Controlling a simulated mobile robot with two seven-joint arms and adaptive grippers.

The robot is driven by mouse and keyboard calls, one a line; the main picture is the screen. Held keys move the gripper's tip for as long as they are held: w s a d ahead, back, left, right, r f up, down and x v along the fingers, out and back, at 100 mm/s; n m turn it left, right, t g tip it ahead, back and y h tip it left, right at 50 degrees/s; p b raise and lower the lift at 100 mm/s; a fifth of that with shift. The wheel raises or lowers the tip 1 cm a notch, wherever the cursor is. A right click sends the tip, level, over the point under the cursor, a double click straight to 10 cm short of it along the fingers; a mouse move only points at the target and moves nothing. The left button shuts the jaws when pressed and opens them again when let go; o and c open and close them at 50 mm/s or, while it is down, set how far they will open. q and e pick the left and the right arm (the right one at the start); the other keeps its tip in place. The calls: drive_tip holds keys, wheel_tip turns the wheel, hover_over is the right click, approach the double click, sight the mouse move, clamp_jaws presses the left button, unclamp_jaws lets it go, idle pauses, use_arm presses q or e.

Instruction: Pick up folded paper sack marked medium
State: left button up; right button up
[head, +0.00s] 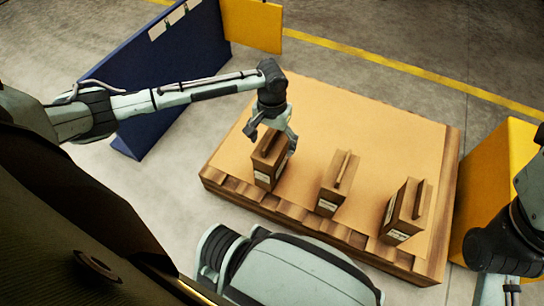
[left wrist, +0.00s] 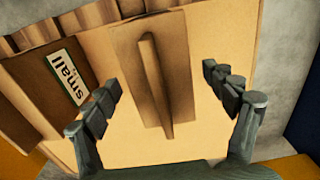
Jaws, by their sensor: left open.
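Three upright brown paper sacks with top ridges stand in a row on a pallet: a left sack (head: 264,172), a middle sack (head: 335,186) and a right sack (head: 402,214). Each has a pale front label too small to read in the head view. My left gripper (head: 271,140) is open over the left sack, its fingers to either side of the top. The left wrist view shows a ridged sack top (left wrist: 154,75) between the open fingers. No "medium" label is readable.
The sacks stand near the front edge of the tan-topped wooden pallet (head: 375,135). A blue panel (head: 195,55) is behind my left arm. Yellow panels stand at the back (head: 253,24) and right (head: 500,175). The pallet's back part is clear.

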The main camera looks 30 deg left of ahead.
use_arm(q)
wheel_tip(320, 180, down, 2)
drive_tip(key=shift+f, duration=0.2)
